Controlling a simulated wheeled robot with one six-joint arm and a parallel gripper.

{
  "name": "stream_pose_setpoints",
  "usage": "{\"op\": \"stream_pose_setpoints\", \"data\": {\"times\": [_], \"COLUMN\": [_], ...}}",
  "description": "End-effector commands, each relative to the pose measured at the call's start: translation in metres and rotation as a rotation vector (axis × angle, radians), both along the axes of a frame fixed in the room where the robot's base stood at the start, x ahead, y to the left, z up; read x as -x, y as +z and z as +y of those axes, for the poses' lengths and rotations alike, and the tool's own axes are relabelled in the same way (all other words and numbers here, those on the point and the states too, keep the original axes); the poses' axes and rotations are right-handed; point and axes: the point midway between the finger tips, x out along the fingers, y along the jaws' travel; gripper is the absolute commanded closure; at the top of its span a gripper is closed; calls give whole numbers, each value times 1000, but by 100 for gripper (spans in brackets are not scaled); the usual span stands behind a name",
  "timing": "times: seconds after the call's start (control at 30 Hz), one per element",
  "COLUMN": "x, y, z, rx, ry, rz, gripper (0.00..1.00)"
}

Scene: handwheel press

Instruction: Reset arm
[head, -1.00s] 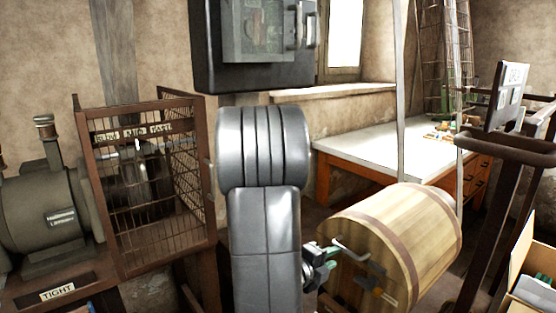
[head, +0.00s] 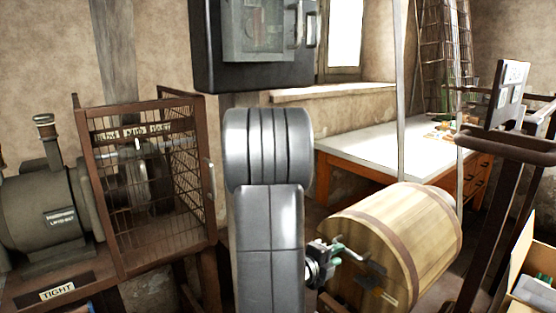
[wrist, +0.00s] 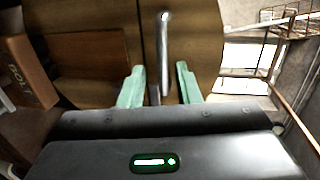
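My gripper (head: 335,250) is in front of the near end of a wooden barrel-shaped drum in the head view. In the wrist view, its two pale green fingers (wrist: 160,86) stand apart. A grey metal handle (wrist: 164,45) on the wood shows in the gap beyond them, and I see no finger touching it. The same handle (head: 352,252) shows just right of the fingers in the head view.
The wooden drum (head: 415,230) stands right of my arm. A wire cage (head: 150,190) and a grey motor (head: 40,215) are on the left. A dark cabinet (head: 255,45) hangs above. A white-topped desk (head: 375,150) stands behind, and an open box (head: 530,275) is at lower right.

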Motion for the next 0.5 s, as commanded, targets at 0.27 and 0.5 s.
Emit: {"op": "stream_pose_setpoints", "data": {"times": [0.27, 0.5], "x": [-35, -36], "y": [-13, 4], "z": [-43, -37], "rx": [1, 39], "ry": [-4, 1], "rz": [1, 51], "gripper": [70, 70]}}
